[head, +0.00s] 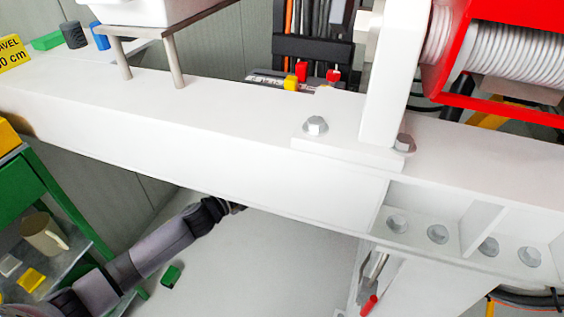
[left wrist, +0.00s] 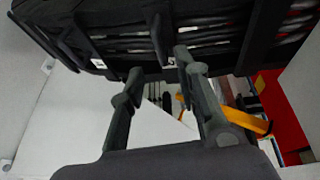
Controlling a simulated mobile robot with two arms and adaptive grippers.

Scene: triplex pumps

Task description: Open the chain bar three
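My left gripper (left wrist: 159,62) is open in the left wrist view, its two dark fingers apart and pointing up toward a black cable chain (left wrist: 85,25). The chain crosses the top of that view, with dark crossbars over several cables. One chain bar (left wrist: 159,38) lies close above the gap between the fingertips; I cannot tell whether they touch it. Which bar is number three is not clear. In the head view, my left arm comes in from the lower left, and its gripper is hidden behind the white beam. A black chain with cables (head: 318,45) stands behind the beam. My right gripper is not in view.
The long white beam (head: 200,130) crosses the head view, with bolts and an upright post (head: 395,75). A red winch frame (head: 437,75) is at upper right. A green shelf with a mug (head: 44,234) stands at left. A red-handled tool (head: 369,303) is below the beam.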

